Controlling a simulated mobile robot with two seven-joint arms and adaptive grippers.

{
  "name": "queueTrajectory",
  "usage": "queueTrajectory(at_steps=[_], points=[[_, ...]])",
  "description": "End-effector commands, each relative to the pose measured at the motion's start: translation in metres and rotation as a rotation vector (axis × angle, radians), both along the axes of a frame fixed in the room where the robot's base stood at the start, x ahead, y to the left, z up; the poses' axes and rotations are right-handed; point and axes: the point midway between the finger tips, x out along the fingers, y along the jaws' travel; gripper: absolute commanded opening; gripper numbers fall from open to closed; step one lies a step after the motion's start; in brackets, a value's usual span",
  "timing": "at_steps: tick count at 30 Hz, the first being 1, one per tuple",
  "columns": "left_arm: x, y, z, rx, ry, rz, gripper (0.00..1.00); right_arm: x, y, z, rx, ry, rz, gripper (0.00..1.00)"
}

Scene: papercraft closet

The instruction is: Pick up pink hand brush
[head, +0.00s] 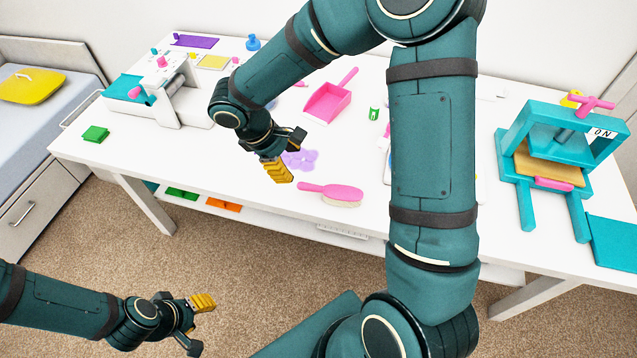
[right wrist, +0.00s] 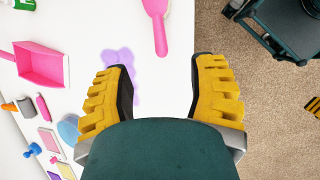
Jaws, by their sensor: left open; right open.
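The pink hand brush (head: 332,192) lies on the white table near its front edge, with pale bristles at its right end and its handle pointing left. Its pink handle also shows at the top of the right wrist view (right wrist: 157,25), ahead of the fingers and apart from them. My right gripper (head: 286,157) is open and empty, above the table to the upper left of the brush; its yellow fingers also show in the right wrist view (right wrist: 163,85). My left gripper (head: 200,322) is open and empty, low over the carpet in front of the table.
A purple spill (head: 300,160) lies on the table (head: 235,185) beside my right gripper. A pink dustpan (head: 328,103) is farther back, with a green item (head: 374,114) near it. A teal press (head: 548,150) stands at right, a white machine (head: 165,90) at left.

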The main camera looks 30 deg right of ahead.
Motion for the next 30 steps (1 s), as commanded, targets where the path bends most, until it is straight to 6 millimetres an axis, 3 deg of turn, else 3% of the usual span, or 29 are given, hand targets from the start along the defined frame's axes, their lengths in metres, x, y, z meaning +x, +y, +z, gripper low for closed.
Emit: queueTrajectory(at_steps=[12,20,30], points=[[0.003,0.0,-0.017,0.001,-0.007,0.002,0.47,-0.01,-0.028,-0.064,-0.003,0.004,0.0,0.57],[0.004,0.001,-0.021,0.002,-0.01,0.002,0.47,-0.012,-0.035,-0.08,-0.001,0.003,-0.001,0.57],[0.007,0.001,-0.034,0.003,-0.016,0.003,0.47,-0.012,-0.05,-0.122,-0.001,0.003,-0.001,0.57]])
